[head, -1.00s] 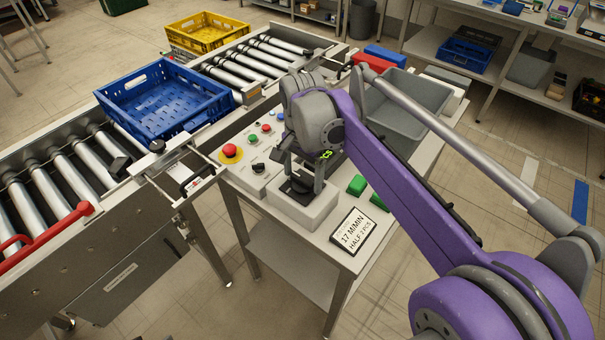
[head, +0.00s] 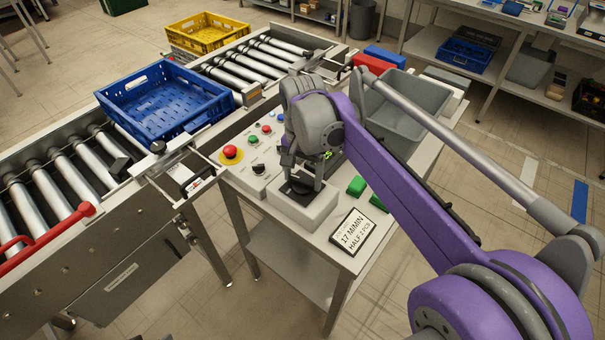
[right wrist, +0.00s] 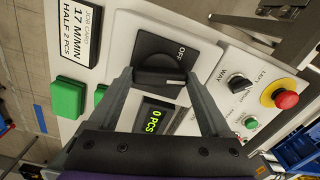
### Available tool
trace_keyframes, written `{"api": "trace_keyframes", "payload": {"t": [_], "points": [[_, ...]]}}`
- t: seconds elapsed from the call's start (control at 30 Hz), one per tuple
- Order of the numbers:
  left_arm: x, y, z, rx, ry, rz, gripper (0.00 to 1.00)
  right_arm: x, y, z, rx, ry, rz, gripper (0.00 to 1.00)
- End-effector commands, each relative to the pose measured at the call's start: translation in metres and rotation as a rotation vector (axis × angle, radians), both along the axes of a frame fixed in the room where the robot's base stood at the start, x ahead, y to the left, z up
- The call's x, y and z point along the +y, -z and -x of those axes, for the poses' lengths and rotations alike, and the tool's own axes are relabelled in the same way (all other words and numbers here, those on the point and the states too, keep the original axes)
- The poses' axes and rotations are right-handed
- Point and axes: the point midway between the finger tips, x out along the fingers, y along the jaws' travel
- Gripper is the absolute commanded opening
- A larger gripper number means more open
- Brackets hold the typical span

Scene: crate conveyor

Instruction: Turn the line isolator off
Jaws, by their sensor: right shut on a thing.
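The line isolator is a black rotary switch on a light grey box (head: 303,212) at the near end of the control table. In the right wrist view its black plate (right wrist: 190,58) carries the word OFF, and its handle (right wrist: 158,77) lies crosswise with a white mark near its right end. My right gripper (right wrist: 159,80) reaches down over the switch and is shut on the handle, one finger at each end. In the head view the gripper (head: 304,182) partly hides the switch. My left gripper is not in view.
Beside the isolator are a red emergency stop (head: 231,152), a black selector knob (head: 259,168), small buttons, green blocks (head: 356,185) and a job card (head: 353,230). A grey bin (head: 415,100) stands behind. A blue crate (head: 165,100) sits on the conveyor at left.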

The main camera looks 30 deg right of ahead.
Motion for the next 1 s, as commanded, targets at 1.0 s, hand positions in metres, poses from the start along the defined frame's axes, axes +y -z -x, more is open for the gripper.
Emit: {"api": "trace_keyframes", "payload": {"t": [1.0], "points": [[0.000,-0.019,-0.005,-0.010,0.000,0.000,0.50,0.000,-0.001,0.000,0.000,-0.958,0.000,0.27]]}}
